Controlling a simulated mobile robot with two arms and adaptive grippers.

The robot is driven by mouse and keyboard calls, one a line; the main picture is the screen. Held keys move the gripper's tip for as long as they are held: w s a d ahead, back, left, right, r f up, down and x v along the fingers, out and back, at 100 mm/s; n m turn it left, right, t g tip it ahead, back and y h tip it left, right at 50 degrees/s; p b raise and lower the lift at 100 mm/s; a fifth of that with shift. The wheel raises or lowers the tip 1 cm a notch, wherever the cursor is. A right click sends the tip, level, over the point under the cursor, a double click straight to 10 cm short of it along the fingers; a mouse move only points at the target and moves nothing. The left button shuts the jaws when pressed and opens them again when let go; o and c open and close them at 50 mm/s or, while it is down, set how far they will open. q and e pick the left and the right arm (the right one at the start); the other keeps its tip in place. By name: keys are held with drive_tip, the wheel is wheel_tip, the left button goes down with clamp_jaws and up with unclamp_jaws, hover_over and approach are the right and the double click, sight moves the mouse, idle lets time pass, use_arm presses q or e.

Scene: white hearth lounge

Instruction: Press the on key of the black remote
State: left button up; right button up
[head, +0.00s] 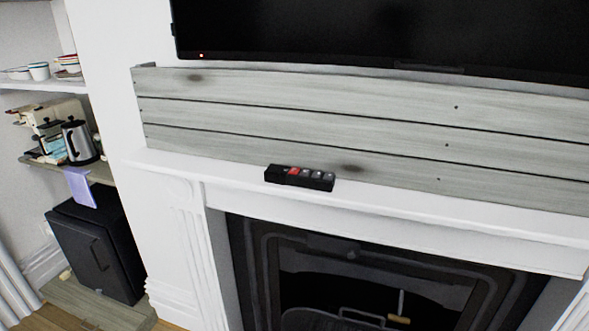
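The black remote (300,178) lies on the white mantel shelf (420,211), close to the grey wooden boards behind it. It has a row of keys along its top: one red key (293,171) left of the middle and several grey ones to its right. Any markings on the keys are too small to read. A wide black television (390,35) hangs above, with a dark screen and a small red light at its lower left. Neither of my grippers shows in the head view.
Below the mantel is a dark fireplace (350,265) in a white surround. At the left, shelves hold bowls (38,71), a metal kettle (79,141) and a coffee machine. A black cabinet (97,250) stands below them. The mantel on both sides of the remote is clear.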

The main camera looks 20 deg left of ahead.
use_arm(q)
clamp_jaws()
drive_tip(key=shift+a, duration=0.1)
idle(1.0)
